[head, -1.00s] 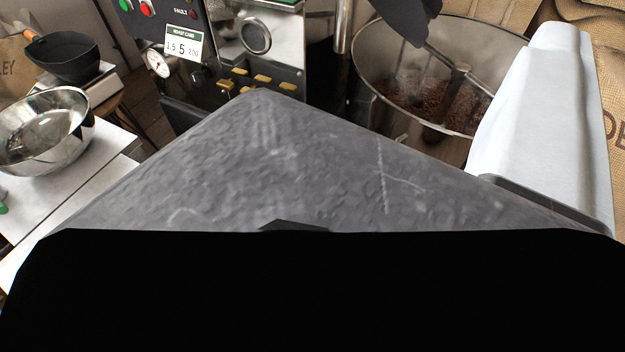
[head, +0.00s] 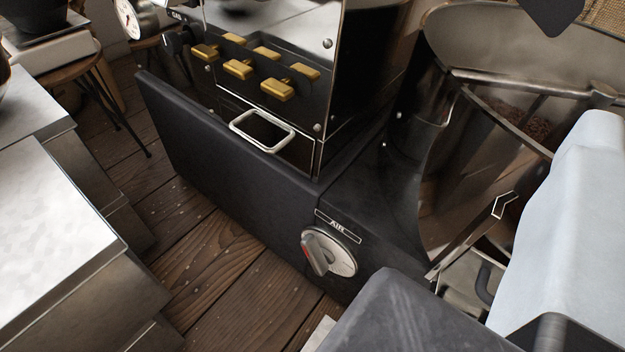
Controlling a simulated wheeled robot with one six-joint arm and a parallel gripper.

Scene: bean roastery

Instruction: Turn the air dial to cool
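The air dial (head: 345,258) is a round silver disc on the black front of the roaster base, low in the middle of the head view. Its lever handle, with a reddish face, lies on the left part of the disc and slants from upper left to lower right. An AIR label (head: 337,226) sits just above it. I cannot read any cool mark around the dial.
A grey block (head: 400,315) fills the lower foreground, close to the dial. Brass levers (head: 238,69) and a drawer handle (head: 262,131) are above left. A steel-topped counter (head: 55,230) is left; floor lies between.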

